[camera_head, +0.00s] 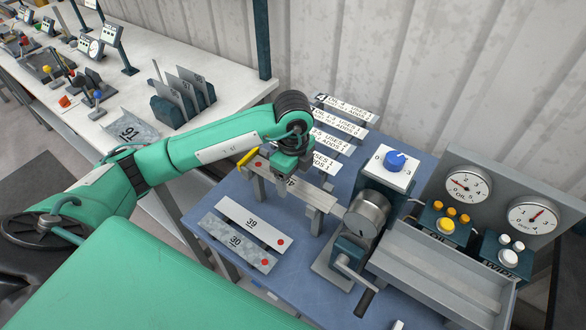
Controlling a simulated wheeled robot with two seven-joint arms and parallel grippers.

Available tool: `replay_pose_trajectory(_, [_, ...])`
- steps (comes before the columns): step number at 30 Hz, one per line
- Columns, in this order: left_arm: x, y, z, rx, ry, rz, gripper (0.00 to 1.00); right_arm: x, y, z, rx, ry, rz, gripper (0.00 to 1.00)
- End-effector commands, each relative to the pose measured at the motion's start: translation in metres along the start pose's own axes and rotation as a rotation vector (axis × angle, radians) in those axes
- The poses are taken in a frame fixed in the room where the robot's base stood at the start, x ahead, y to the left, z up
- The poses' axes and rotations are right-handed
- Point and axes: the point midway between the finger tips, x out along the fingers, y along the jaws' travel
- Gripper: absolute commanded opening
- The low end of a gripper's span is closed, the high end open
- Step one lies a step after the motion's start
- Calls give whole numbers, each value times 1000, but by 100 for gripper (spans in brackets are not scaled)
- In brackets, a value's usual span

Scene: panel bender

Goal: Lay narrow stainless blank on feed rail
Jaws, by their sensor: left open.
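My left gripper (288,162) is open and points down over a long raised rail (322,201) that runs toward the roller machine. A pale strip with a red dot (258,165) and a partly hidden number lies along the rail under the gripper. The gripper covers its middle, so I cannot tell whether the fingers touch it. Two other blanks lie on the blue table: a plain light one marked 39 (240,217) and a mottled grey one marked 30 (228,235), each with a red dot. My right gripper is not in view.
The roller machine (368,212) with a crank (355,285) and blue dial (396,159) stands right of the rail. A grey trough (440,265) and gauge panel (500,195) are further right. Printed strips (340,125) stand behind. A white bench (105,75) holds upright plates.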

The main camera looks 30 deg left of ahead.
Motion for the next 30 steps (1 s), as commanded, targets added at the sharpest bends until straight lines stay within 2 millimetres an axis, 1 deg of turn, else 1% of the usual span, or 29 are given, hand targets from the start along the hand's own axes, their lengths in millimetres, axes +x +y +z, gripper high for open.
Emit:
replay_pose_trajectory(2, [-5,-1,0,0,1,-3,70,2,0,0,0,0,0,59])
replay_pose_trajectory(5, [-17,-1,0,2,1,-5,70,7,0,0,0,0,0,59])
replay_pose_trajectory(10, [-54,-1,0,3,0,-8,70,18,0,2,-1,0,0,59])
replay_pose_trajectory(12, [-67,-1,0,1,-1,-6,70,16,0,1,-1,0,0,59])
replay_pose_trajectory(18, [-96,-1,1,1,-2,-6,70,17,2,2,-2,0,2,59])
replay_pose_trajectory(24, [-119,-1,0,1,-1,-5,70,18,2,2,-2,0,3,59])
replay_pose_trajectory(30, [-133,0,0,0,-1,-2,70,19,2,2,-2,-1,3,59])
